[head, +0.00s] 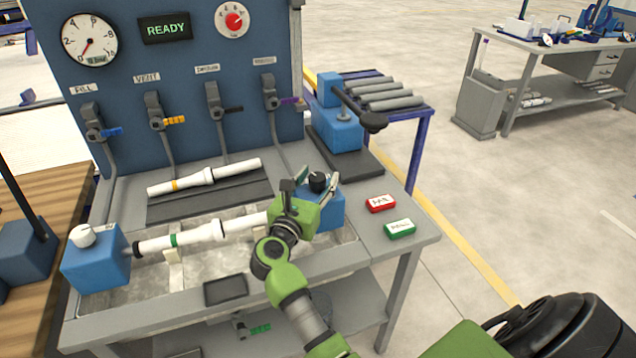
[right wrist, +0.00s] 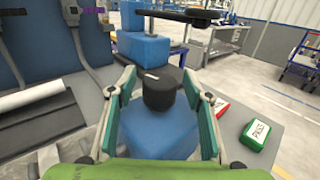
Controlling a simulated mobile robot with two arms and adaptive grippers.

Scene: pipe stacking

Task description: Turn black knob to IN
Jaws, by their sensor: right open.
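The black knob (head: 318,181) sits on top of a blue block (head: 331,214) at the right end of the metal trough. In the right wrist view the knob (right wrist: 159,90) stands on the blue block (right wrist: 158,132), with a white mark on its top. My right gripper (head: 320,178) is open, with one finger on each side of the knob. In the right wrist view its green-padded fingers (right wrist: 160,95) show gaps to the knob on both sides. Any IN label is not readable. My left gripper is not in view.
A red button (head: 380,203) and a green button (head: 399,228) lie right of the blue block. A white pipe (head: 198,234) lies in the trough, reaching toward a blue block with a white knob (head: 83,236). A blue press (head: 339,125) stands behind.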

